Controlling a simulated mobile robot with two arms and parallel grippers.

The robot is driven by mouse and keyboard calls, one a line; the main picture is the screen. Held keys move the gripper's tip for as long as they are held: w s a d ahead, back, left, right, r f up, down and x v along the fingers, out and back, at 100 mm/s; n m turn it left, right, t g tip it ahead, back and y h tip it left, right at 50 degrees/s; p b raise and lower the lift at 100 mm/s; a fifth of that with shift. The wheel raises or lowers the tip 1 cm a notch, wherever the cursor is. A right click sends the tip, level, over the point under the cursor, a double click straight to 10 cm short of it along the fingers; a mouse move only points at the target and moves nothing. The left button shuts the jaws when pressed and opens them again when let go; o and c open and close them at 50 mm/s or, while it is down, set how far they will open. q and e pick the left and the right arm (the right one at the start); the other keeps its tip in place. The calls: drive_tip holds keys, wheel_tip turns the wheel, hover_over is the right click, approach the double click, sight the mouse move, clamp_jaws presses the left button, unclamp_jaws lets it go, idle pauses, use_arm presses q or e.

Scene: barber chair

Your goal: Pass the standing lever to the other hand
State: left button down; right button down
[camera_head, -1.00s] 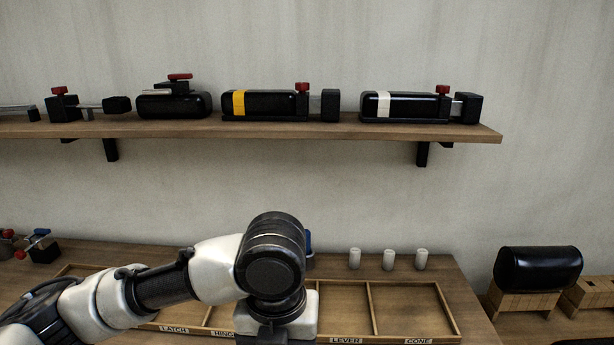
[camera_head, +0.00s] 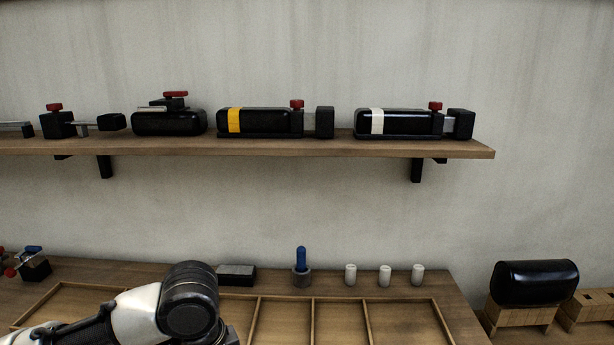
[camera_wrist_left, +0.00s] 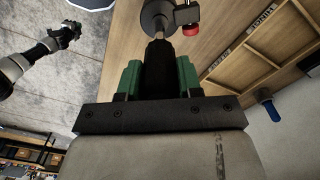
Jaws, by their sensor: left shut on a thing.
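My left gripper (camera_wrist_left: 160,72) has its green fingers closed on both sides of a black handle (camera_wrist_left: 160,52), which I take to be the lever. A white and black arm with my right gripper (camera_wrist_left: 68,34) shows small at the upper left of the wrist view, apart from the handle. Its jaw state is too small to tell.
A divided wooden tray (camera_head: 257,321) lies on the bench. A shelf (camera_head: 300,149) above holds black devices with red knobs. A black cushion (camera_head: 535,282) sits at right.

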use_arm(q)
drive_tip(key=a+n, duration=0.1)
drive_tip(key=n, duration=0.3)
drive_tip(key=a+f+n, duration=0.1)
drive_tip(key=a+n, duration=0.1)
drive_tip(key=n, duration=0.2)
drive_tip(key=a+f+n, duration=0.1)
drive_tip(key=a+n, duration=0.1)
drive_tip(key=n, duration=0.2)
drive_tip(key=shift+s+a+f, duration=0.1)
drive_tip(key=shift+a+f, duration=0.05)
drive_tip(key=shift+f, duration=0.1)
